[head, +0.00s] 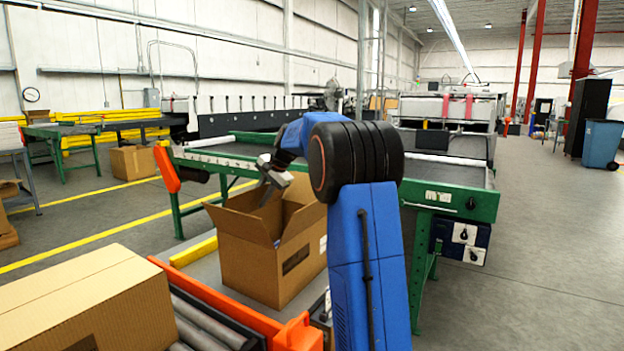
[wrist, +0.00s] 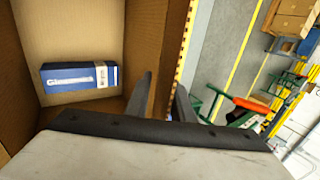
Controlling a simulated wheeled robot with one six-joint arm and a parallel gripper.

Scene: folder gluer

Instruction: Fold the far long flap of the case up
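The open cardboard case (head: 250,268) stands upright on a grey surface, with flaps spread around its open top. One flap (head: 237,223) slants out to the left and another (head: 303,221) slants up at the right. My gripper (head: 268,182) is over the far side of the case, partly hidden behind my arm. In the wrist view, my gripper (wrist: 165,88) has its fingers apart, with cardboard of the case (wrist: 162,45) seen between them. Contact with that cardboard cannot be told. A blue and white box (wrist: 80,77) lies inside the case.
A closed carton (head: 85,310) sits at the front left near an orange-framed roller conveyor (head: 215,325). A green-framed belt table (head: 450,195) stands just behind the case. Open floor (head: 540,250) lies to the right.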

